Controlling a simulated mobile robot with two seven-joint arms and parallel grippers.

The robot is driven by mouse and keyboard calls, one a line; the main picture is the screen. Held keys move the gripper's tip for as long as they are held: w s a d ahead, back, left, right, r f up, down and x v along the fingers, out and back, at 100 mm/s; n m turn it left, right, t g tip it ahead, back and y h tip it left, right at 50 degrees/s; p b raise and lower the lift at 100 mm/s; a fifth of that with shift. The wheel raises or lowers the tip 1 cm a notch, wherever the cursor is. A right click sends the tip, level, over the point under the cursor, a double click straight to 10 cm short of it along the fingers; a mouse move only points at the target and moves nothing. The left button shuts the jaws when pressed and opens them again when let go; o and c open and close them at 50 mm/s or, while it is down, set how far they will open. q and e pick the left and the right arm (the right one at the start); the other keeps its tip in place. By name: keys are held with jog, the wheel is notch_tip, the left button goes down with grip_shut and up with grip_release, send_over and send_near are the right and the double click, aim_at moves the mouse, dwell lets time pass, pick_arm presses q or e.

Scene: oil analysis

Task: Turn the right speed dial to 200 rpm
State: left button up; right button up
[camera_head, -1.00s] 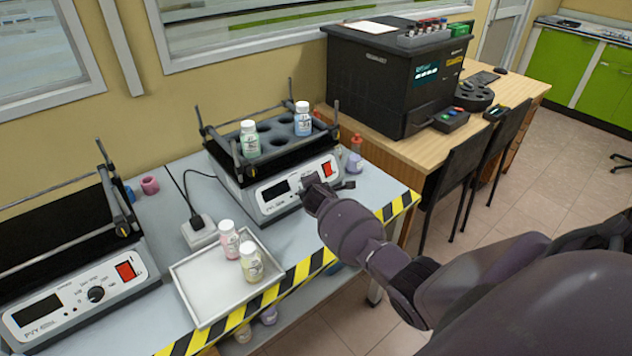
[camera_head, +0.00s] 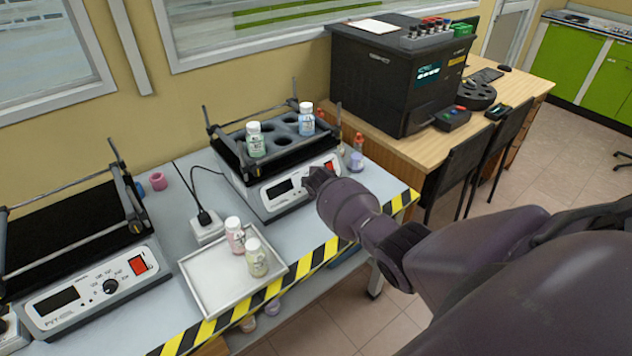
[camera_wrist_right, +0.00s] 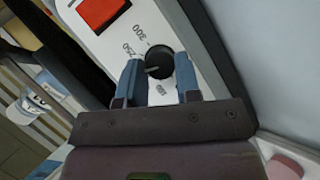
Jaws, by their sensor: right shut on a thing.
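The right speed dial (camera_wrist_right: 159,65) is a round black knob on the white front panel of the right shaker (camera_head: 254,195). In the right wrist view its light pointer mark points left, toward the printed scale; 300 and 250 can be read, other numbers are partly hidden. My right gripper (camera_wrist_right: 159,76) has its two blue-grey fingers on either side of the dial, shut on it. In the head view my right gripper (camera_head: 318,178) is at that panel and hides the dial. My left gripper is not in view.
A red switch (camera_wrist_right: 102,12) is beside the dial. The right shaker carries a green bottle (camera_head: 255,140) and a blue bottle (camera_head: 306,119). A tray (camera_head: 209,289) with two bottles stands in front. Another shaker (camera_head: 85,304) is at left, and a black machine (camera_head: 385,85) at back right.

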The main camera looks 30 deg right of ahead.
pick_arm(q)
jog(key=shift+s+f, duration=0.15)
pick_arm(e)
jog(key=o, duration=0.9)
pick_arm(q)
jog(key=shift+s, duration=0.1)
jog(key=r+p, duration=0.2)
jog(key=p, duration=0.1)
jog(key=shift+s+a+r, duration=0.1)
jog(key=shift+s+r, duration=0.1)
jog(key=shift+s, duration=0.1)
pick_arm(e)
jog(key=v, duration=1)
jog(key=shift+s+a+r, duration=0.1)
jog(key=shift+s+r, duration=0.15)
jog(key=shift+r, duration=0.05)
jog(key=shift+w, duration=0.1)
